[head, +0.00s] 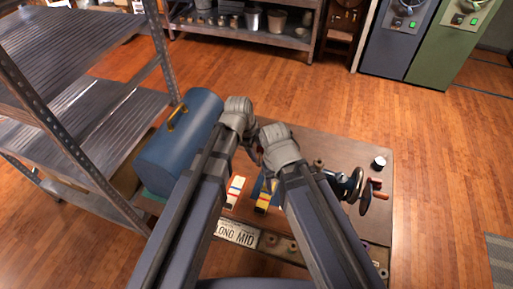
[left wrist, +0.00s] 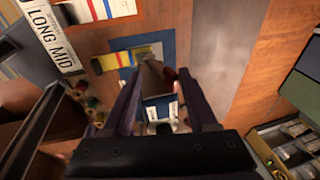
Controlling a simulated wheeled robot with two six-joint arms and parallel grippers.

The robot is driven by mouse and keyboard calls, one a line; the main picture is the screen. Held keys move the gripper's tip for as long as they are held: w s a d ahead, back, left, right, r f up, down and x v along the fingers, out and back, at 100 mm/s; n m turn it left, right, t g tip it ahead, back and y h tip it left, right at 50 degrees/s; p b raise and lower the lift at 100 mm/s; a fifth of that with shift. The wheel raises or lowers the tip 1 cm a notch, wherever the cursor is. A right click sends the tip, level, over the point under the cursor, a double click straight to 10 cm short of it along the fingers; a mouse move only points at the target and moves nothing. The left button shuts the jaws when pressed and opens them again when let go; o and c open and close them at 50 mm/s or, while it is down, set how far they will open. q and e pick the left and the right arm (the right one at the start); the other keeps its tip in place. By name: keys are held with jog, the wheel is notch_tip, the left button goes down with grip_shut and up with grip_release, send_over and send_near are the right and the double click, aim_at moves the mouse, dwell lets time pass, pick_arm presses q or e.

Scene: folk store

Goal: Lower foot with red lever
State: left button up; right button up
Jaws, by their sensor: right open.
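A small dark red piece (left wrist: 169,74) shows near the right fingertip in the left wrist view, beside a grey-brown block (left wrist: 150,76); I cannot tell if it is the red lever. My left gripper (left wrist: 158,82) has its two fingers apart, straddling this block; I see no clear grip on it. In the head view the left gripper (head: 254,150) is mostly hidden by its wrist, over the middle of the table. My right gripper (head: 268,165) is close beside it, open, its fingers largely covered by its wrist. The foot is not clearly seen.
A brown table (head: 320,148) carries a blue toolbox (head: 180,145), a "LONG MID" plate (head: 236,233), yellow and white small items (head: 263,200), a dark device with red handles (head: 372,190) and a small round jar (head: 379,162). A metal shelf (head: 70,140) stands left.

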pick_arm(q)
jog(key=shift+s+a, duration=0.25)
jog(key=shift+s, duration=0.5)
jog(key=shift+f, duration=0.1)
jog(key=shift+s+a+f+b, duration=0.1)
jog(key=shift+s+a+b, duration=0.05)
jog(key=shift+s, duration=0.25)
jog(key=shift+s+a+f+b, duration=0.1)
jog(key=shift+s+b, duration=0.05)
jog(key=shift+s, duration=0.2)
jog(key=shift+s+a+f+b, duration=0.2)
jog(key=shift+s+f+b, duration=0.25)
jog(key=shift+s, duration=0.2)
jog(key=shift+w, duration=0.1)
